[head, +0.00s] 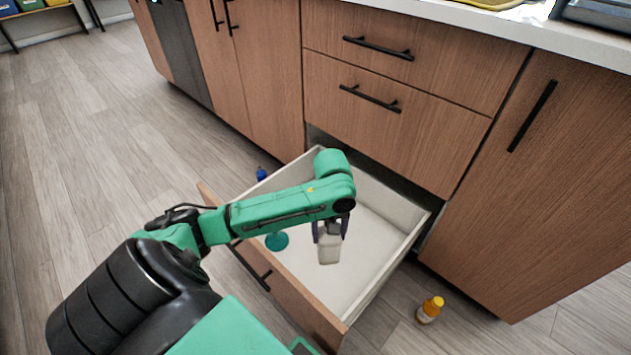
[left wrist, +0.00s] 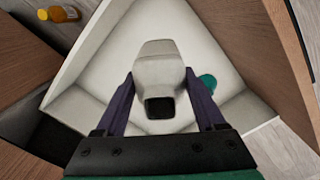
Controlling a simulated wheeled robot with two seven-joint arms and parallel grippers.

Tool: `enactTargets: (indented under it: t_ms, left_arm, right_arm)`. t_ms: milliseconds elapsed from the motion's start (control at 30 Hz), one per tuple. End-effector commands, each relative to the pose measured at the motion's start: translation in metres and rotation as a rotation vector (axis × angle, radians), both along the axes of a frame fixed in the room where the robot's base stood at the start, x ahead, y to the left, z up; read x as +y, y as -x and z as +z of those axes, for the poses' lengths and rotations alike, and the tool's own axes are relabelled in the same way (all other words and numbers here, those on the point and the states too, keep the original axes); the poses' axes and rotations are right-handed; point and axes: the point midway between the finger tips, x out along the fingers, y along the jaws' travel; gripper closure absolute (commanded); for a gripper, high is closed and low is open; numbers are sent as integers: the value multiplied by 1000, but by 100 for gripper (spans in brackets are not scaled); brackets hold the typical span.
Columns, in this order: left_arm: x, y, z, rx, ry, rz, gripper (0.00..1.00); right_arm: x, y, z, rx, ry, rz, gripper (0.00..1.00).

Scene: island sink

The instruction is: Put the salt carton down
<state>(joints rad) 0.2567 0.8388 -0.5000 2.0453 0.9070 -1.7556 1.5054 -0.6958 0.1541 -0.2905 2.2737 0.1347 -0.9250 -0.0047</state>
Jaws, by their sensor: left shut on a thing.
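The salt carton (head: 329,247) is a pale, whitish box-like container. My left gripper (head: 330,228) is shut on it and holds it over the open bottom drawer (head: 378,270). In the left wrist view the carton (left wrist: 159,72) sits between the two dark fingers of the gripper (left wrist: 161,95), with the pale drawer floor behind it. I cannot tell whether the carton touches the drawer floor. My right gripper is not in view.
A teal round object (head: 277,241) is in the drawer, left of the carton. A blue-capped bottle (head: 261,173) shows at the drawer's left side. The drawer floor around the carton is mostly clear.

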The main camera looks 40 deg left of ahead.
Motion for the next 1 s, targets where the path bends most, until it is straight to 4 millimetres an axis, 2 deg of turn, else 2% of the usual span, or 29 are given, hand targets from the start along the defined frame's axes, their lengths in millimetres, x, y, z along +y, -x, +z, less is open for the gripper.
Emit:
enactTargets:
  t_ms: [33,100,200,300,367,467,700,933,1000]
  left_arm:
    - [21,-2,8,9,-8,148,100]
    - [47,-5,6,7,-15,347,100]
    - [76,-6,1,1,-29,552,100]
    - [91,-6,-3,-5,-35,658,100]
    - [93,-6,-9,-5,-35,679,100]
    - [93,-7,-26,-6,-35,682,100]
    - [93,-6,-79,-5,-37,679,100]
    - [92,-6,-125,-6,-36,676,100]
    - [92,-6,-146,-5,-36,676,100]
  right_arm:
    - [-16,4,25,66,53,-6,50]
    - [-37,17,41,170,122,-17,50]
    - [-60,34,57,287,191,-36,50]
    - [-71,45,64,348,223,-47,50]
    - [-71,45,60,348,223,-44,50]
    - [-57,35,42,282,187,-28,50]
    - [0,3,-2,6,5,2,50]
    - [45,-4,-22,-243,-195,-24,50]
    - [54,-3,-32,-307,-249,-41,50]
